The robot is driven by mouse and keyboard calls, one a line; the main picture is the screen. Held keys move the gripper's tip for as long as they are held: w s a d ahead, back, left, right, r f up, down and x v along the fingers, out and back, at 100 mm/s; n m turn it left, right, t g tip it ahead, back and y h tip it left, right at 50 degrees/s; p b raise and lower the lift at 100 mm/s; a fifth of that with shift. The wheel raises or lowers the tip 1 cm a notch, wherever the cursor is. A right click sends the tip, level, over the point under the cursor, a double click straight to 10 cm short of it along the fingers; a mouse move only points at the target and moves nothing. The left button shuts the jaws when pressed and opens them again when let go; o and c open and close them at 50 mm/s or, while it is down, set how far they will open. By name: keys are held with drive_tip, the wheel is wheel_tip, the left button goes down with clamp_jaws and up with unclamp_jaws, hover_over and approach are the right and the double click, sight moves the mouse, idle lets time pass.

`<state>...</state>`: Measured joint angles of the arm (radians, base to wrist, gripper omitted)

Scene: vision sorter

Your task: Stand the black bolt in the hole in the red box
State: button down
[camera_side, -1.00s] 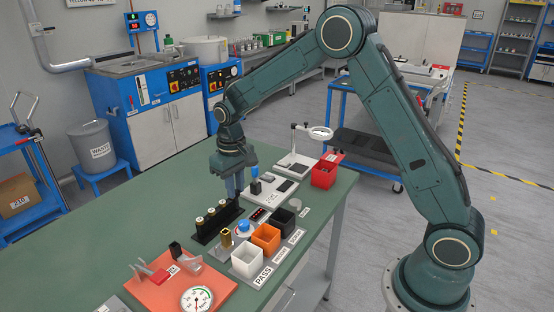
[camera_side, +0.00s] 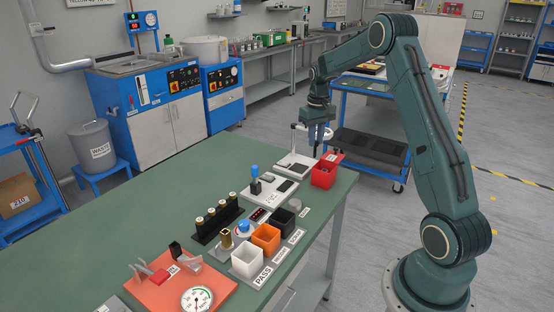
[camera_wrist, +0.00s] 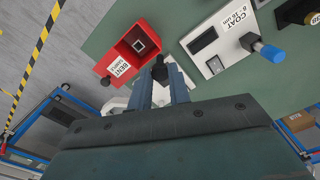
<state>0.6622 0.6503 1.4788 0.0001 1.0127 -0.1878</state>
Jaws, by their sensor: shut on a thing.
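My gripper (camera_side: 318,134) is shut on the black bolt (camera_side: 314,152), which hangs down from the fingertips. In the wrist view the two blue-grey fingers (camera_wrist: 160,90) close on it, and its dark end (camera_wrist: 160,71) shows just beyond them. The red box (camera_side: 322,180) stands at the far right corner of the green table, below the gripper and apart from the bolt. In the wrist view the red box (camera_wrist: 111,54) lies ahead and to the left of the fingers, with a pale-rimmed square hole (camera_wrist: 139,45) inside it.
A white gauge plate (camera_side: 276,200) with a blue-topped pin (camera_side: 255,171) is left of the box. A magnifier stand (camera_side: 299,160) is close behind. A black rack (camera_side: 216,228) and white, orange and black bins stand nearer. Open floor lies past the table edge.

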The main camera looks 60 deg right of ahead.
drive_tip(key=shift+m, duration=0.3)
drive_tip(key=d, duration=0.1)
drive_tip(key=s+d, duration=0.2)
drive_tip(key=shift+s+d+r, duration=0.15)
drive_tip(key=shift+s+d, duration=0.1)
drive_tip(key=shift+d, duration=0.1)
drive_tip(key=shift+f, duration=2.9)
drive_tip(key=shift+f, duration=1.8)
drive_tip(key=c, duration=1.1)
unclamp_jaws()
drive_tip(key=shift+o, duration=0.3)
drive_tip(key=shift+r, duration=0.1)
